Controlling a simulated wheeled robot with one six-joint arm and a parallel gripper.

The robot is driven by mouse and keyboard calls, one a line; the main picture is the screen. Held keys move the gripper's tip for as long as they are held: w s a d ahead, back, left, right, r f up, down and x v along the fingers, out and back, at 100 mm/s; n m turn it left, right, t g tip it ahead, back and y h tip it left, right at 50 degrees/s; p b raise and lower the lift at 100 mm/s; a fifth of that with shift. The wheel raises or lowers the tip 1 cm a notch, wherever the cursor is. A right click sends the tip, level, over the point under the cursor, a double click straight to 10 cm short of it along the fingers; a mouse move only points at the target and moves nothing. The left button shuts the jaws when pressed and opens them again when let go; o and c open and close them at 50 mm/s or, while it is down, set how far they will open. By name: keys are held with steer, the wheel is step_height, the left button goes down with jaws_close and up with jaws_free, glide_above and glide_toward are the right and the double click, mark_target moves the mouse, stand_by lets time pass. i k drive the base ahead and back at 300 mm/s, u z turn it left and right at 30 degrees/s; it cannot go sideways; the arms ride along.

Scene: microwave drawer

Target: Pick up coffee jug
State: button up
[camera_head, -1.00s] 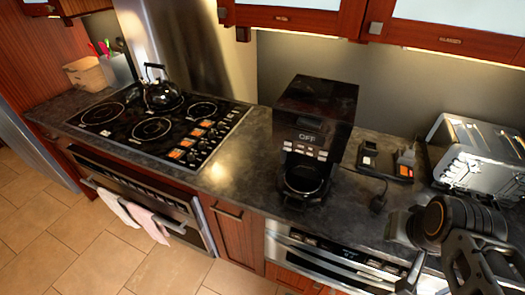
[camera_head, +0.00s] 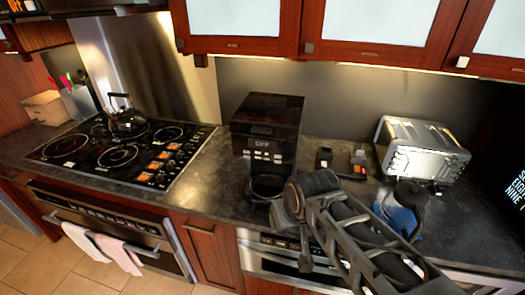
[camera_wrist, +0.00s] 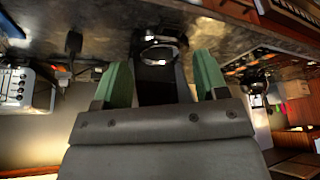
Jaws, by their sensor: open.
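The coffee jug (camera_head: 268,187) is a dark round pot in the lower bay of the black coffee maker (camera_head: 266,125) on the counter, partly hidden by my arm. In the wrist view, what looks like the jug's shiny rim (camera_wrist: 160,42) shows ahead, between and beyond the fingertips. My gripper (camera_wrist: 160,75) has two green fingers spread apart with nothing held between them. In the head view my arm reaches in from the lower right to just in front of the coffee maker, and the fingers cannot be made out there.
A stove (camera_head: 122,155) with a kettle (camera_head: 126,117) stands left of the coffee maker. A toaster (camera_head: 420,148) and small dark items with a cable (camera_head: 325,158) are to the right. Cabinets (camera_head: 365,32) hang above. The counter (camera_head: 205,185) is bare between stove and coffee maker.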

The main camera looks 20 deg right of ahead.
mark_target(402, 218)
steer(key=u, duration=1.8)
steer(key=k, duration=0.75)
steer(key=z, duration=0.95)
